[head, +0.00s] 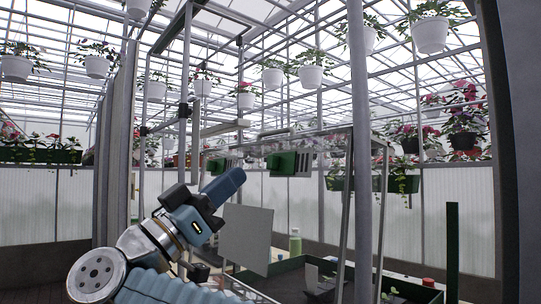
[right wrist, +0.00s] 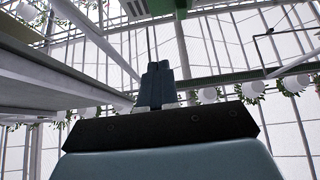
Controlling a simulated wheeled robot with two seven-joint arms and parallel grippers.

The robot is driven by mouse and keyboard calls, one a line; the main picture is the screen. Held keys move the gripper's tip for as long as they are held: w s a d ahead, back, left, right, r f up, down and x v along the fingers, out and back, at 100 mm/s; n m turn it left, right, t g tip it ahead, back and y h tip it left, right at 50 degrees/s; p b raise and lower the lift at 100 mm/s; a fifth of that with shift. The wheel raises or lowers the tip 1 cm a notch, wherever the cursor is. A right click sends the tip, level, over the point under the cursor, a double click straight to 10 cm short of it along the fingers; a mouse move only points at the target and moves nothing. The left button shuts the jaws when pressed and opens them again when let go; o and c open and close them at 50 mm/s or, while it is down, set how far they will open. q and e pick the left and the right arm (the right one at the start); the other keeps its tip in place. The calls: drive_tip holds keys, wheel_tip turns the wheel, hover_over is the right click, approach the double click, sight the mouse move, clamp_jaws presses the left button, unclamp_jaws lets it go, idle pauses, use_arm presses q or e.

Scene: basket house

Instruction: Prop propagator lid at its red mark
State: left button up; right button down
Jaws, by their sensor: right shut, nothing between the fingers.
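My right gripper (head: 225,187) is in the left half of the head view, its blue fingers pointing up and right. In the right wrist view its fingers (right wrist: 157,86) are together with nothing between them. A clear lid (head: 345,205) with a thin frame stands raised and tilted above a dark green tray (head: 281,265). A pale handle (head: 277,132) and a green block (head: 284,163) show near its top. The gripper appears left of the lid; I cannot tell whether they touch. I cannot make out a red mark on the lid. My left gripper is not in view.
A grey panel (head: 247,238) stands beside my gripper. A green bottle (head: 295,242) is behind the tray. A grey post (head: 360,120) rises at centre right, and a dark green upright (head: 452,250) stands farther right. White hanging pots (head: 430,35) fill the upper area.

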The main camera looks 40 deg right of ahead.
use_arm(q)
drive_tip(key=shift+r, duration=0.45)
use_arm(e)
drive_tip(key=shift+w+d+r, duration=0.1)
drive_tip(key=shift+d+r, duration=0.3)
drive_tip(key=shift+d, duration=0.95)
drive_tip(key=shift+w+d+r, duration=0.15)
drive_tip(key=shift+d+r, duration=0.3)
drive_tip(key=shift+d, duration=0.9)
drive_tip(key=shift+w+d+r, duration=0.1)
drive_tip(key=shift+d+r, duration=0.3)
drive_tip(key=shift+d, duration=0.95)
